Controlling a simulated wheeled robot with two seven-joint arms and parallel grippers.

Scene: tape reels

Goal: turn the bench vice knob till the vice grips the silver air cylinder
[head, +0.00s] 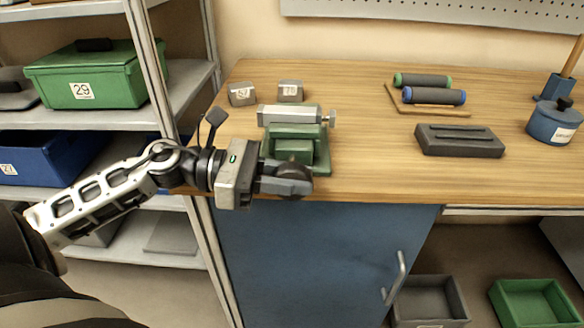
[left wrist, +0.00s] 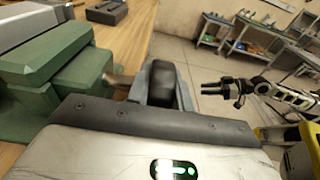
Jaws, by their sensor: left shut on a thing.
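The green bench vice (head: 320,155) stands at the front edge of the workbench. The silver air cylinder (head: 285,115) lies sideways at the top of the vice; I cannot tell whether both jaws touch it. Its grey body also shows at the upper left of the left wrist view (left wrist: 30,22), above the green vice (left wrist: 50,58). My left gripper (head: 282,181) is shut on the dark vice knob (head: 294,173) in front of the vice. The knob (left wrist: 161,84) shows between the fingers in the left wrist view. My right gripper (left wrist: 208,87) is off to the right there, empty, with its fingers apart.
Two small grey blocks, 57 (head: 242,94) and 76 (head: 290,91), stand behind the vice. To the right are a dark grey block (head: 459,140), rollers on a wooden board (head: 430,107) and a blue pot (head: 553,124). A shelf with a green box (head: 100,70) stands left.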

